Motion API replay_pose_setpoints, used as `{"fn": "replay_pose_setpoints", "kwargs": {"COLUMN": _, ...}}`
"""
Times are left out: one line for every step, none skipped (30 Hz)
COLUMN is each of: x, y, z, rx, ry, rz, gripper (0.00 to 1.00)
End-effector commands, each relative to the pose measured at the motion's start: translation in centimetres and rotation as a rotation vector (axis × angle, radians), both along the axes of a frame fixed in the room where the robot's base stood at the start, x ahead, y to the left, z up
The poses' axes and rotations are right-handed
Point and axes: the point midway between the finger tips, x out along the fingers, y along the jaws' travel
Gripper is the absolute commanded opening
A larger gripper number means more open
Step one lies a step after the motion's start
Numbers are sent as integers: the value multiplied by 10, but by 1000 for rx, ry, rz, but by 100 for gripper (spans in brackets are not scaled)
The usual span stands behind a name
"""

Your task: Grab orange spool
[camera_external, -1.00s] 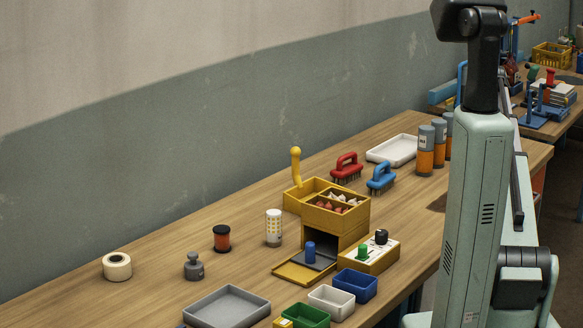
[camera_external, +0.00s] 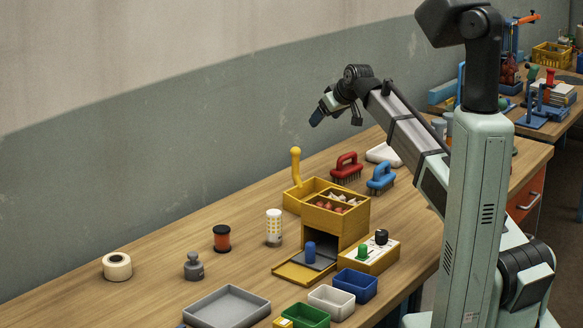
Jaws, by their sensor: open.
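The orange spool (camera_external: 222,239) stands upright on the wooden table, left of the middle, with dark ends and an orange middle. My gripper (camera_external: 316,119) is raised above the back of the table, up and to the right of the spool and well apart from it. It points down and to the left. It is open, and I see nothing held in it.
A white patterned cylinder (camera_external: 273,228) stands right of the spool, and a grey weight (camera_external: 194,266) stands at its front left. A tape roll (camera_external: 117,267) lies further left. A yellow box (camera_external: 335,218) with a raised yellow handle (camera_external: 296,167) stands to the right. A grey tray (camera_external: 227,308) is in front.

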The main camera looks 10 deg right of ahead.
Motion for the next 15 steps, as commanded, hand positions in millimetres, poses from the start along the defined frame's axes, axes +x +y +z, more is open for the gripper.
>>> {"fn": "replay_pose_setpoints", "kwargs": {"x": -20, "y": 24, "z": -3, "rx": -15, "ry": 19, "rz": 52, "gripper": 76}}
{"fn": "replay_pose_setpoints", "kwargs": {"x": -30, "y": 36, "z": -5, "rx": -23, "ry": 31, "rz": 82, "gripper": 76}}
{"fn": "replay_pose_setpoints", "kwargs": {"x": -43, "y": 52, "z": -8, "rx": -34, "ry": 46, "rz": 121, "gripper": 76}}
{"fn": "replay_pose_setpoints", "kwargs": {"x": -53, "y": 64, "z": -9, "rx": -43, "ry": 57, "rz": 150, "gripper": 76}}
{"fn": "replay_pose_setpoints", "kwargs": {"x": -63, "y": 75, "z": -11, "rx": -50, "ry": 67, "rz": 179, "gripper": 76}}
{"fn": "replay_pose_setpoints", "kwargs": {"x": -77, "y": 89, "z": -13, "rx": -62, "ry": 80, "rz": 218, "gripper": 76}}
{"fn": "replay_pose_setpoints", "kwargs": {"x": -88, "y": 99, "z": -14, "rx": -72, "ry": 91, "rz": 247, "gripper": 76}}
{"fn": "replay_pose_setpoints", "kwargs": {"x": -99, "y": 110, "z": -16, "rx": -80, "ry": 99, "rz": 276, "gripper": 76}}
{"fn": "replay_pose_setpoints", "kwargs": {"x": -114, "y": 123, "z": -18, "rx": -92, "ry": 113, "rz": 316, "gripper": 76}}
{"fn": "replay_pose_setpoints", "kwargs": {"x": -126, "y": 133, "z": -19, "rx": -101, "ry": 122, "rz": 348, "gripper": 76}}
{"fn": "replay_pose_setpoints", "kwargs": {"x": -138, "y": 143, "z": -20, "rx": -110, "ry": 133, "rz": 380, "gripper": 76}}
{"fn": "replay_pose_setpoints", "kwargs": {"x": -155, "y": 155, "z": -22, "rx": -123, "ry": 147, "rz": 423, "gripper": 76}}
{"fn": "replay_pose_setpoints", "kwargs": {"x": -168, "y": 165, "z": -24, "rx": -134, "ry": 156, "rz": 457, "gripper": 76}}
{"fn": "replay_pose_setpoints", "kwargs": {"x": -181, "y": 174, "z": -25, "rx": -144, "ry": 166, "rz": 490, "gripper": 76}}
{"fn": "replay_pose_setpoints", "kwargs": {"x": -198, "y": 185, "z": -27, "rx": -157, "ry": 179, "rz": 536, "gripper": 76}}
